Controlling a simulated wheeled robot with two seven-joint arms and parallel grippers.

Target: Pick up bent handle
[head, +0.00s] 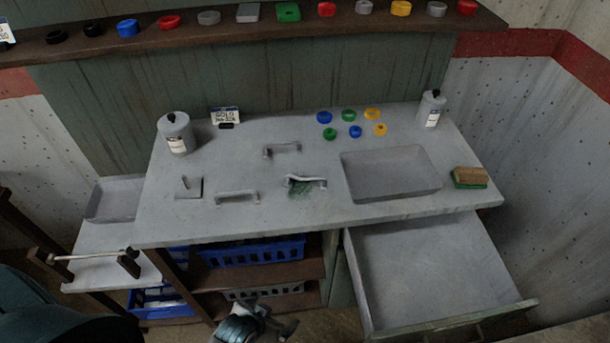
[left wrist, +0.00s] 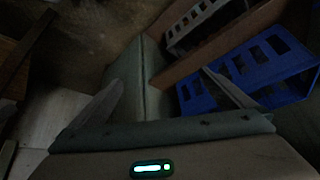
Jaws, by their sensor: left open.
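Three grey bar handles lie on the workbench (head: 180,222) in the head view. The one over a green patch looks bowed, so it seems to be the bent handle (head: 305,181). A straighter handle (head: 237,196) lies to its left, and another handle (head: 282,149) lies farther back. My left gripper (head: 277,320) is low in front of the bench, below its top and well away from the handles. In the left wrist view its two fingers (left wrist: 163,76) are spread with nothing between them. My right gripper is not in view.
An open drawer (head: 430,265) juts out at the right front. Blue baskets (head: 255,253) sit on shelves under the bench; one shows near the fingers in the wrist view (left wrist: 245,75).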

